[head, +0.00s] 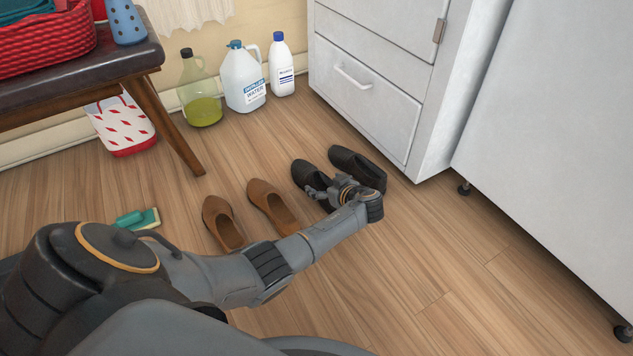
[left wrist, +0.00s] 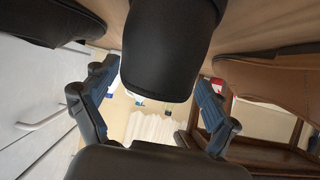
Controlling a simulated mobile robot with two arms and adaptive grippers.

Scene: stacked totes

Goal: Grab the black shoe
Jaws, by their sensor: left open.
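Two black shoes stand side by side on the floor in the head view: the left black shoe (head: 304,173) and the right black shoe (head: 352,162). My left gripper (head: 318,193) is low over the near part of the left black shoe, and my wrist hides part of the pair. In the left wrist view the toe or heel of one black shoe (left wrist: 170,55) is between the two spread fingers (left wrist: 153,105), with gaps on both sides. The other black shoe (left wrist: 50,22) lies outside the fingers at left. My right gripper is not in view.
Two brown shoes (head: 270,203) stand left of the black pair; one brown shoe (left wrist: 275,85) is close outside a finger. A white cabinet (head: 365,90) stands behind at right. Several bottles (head: 243,78) line the wall. A sponge and green brush (head: 140,218) lie at left. Floor at right is clear.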

